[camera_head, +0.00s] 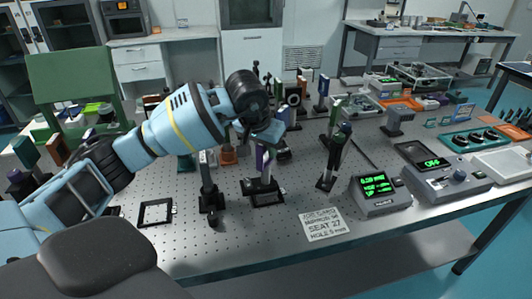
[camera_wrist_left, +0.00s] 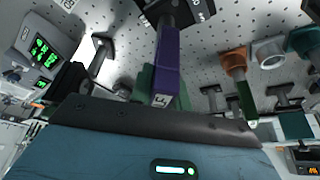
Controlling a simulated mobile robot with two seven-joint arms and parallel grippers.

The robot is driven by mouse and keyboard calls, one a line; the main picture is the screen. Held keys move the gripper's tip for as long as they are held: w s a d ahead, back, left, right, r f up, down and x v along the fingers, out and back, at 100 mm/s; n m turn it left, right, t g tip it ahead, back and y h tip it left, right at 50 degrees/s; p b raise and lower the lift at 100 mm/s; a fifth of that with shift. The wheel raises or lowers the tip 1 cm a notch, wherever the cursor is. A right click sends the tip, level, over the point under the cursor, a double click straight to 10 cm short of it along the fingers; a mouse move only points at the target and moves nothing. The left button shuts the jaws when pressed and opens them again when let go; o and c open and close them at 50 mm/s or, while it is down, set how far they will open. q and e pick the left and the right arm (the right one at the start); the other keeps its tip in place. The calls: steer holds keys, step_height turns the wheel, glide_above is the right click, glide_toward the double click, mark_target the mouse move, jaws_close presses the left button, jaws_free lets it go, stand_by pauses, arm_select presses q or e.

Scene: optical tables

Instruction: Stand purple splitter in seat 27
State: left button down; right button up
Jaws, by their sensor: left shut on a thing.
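The purple splitter (camera_head: 261,159) is upright and narrow, under my left gripper (camera_head: 266,131) in the head view. My left gripper is shut on its upper part. In the left wrist view the purple splitter (camera_wrist_left: 166,62) has a small white marked label on its near end. Its lower end is at a black base (camera_head: 266,194) on the perforated table; I cannot tell whether it is fully seated. White markings show beside this base in the wrist view (camera_wrist_left: 178,10), too cropped to read fully. A white job card (camera_head: 324,224) reads seat 27. My right gripper is out of view.
A dark post (camera_head: 208,190) stands close on the left, and a black and green post (camera_head: 336,155) on the right. A black square frame (camera_head: 156,212) lies at the left front. A meter with green digits (camera_head: 379,194) stands right of the card.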

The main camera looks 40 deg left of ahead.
arm_select(q)
steer(key=shift+f, duration=0.95)
steer(key=c, duration=1.3)
jaws_free()
steer(key=shift+r, duration=0.45)
steer(key=v, duration=1.1)
steer(key=shift+s+r, duration=0.15)
